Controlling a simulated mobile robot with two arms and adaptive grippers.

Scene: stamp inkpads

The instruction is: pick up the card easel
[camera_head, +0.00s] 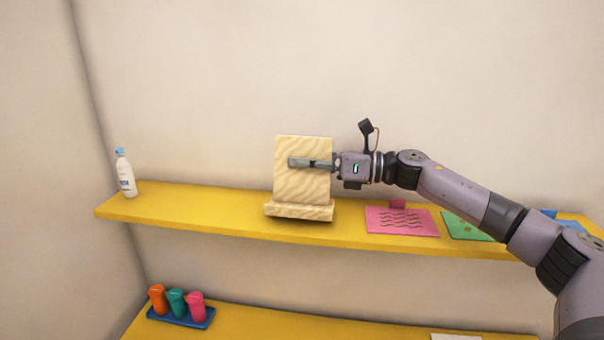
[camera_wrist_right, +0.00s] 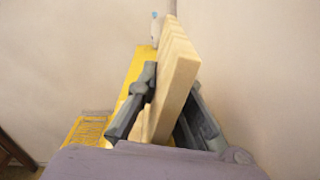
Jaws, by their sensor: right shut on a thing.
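The card easel (camera_head: 304,184) is a pale wooden board with a ledge along its bottom, near the middle of the upper yellow shelf (camera_head: 200,210) in the head view. My right gripper (camera_head: 300,163) reaches in from the right and is shut on the board's upper part. In the right wrist view the board (camera_wrist_right: 178,72) stands between the two fingers of my right gripper (camera_wrist_right: 165,115), one on each side. A shadow shows under the ledge; I cannot tell whether the easel touches the shelf. My left gripper is not in view.
A white bottle (camera_head: 125,175) stands at the shelf's left end. Right of the easel lie a pink patterned sheet (camera_head: 400,222) with a pink block (camera_head: 397,204) and a green sheet (camera_head: 465,227). Below, a blue tray (camera_head: 182,320) with orange, teal and pink pieces sits on a lower shelf.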

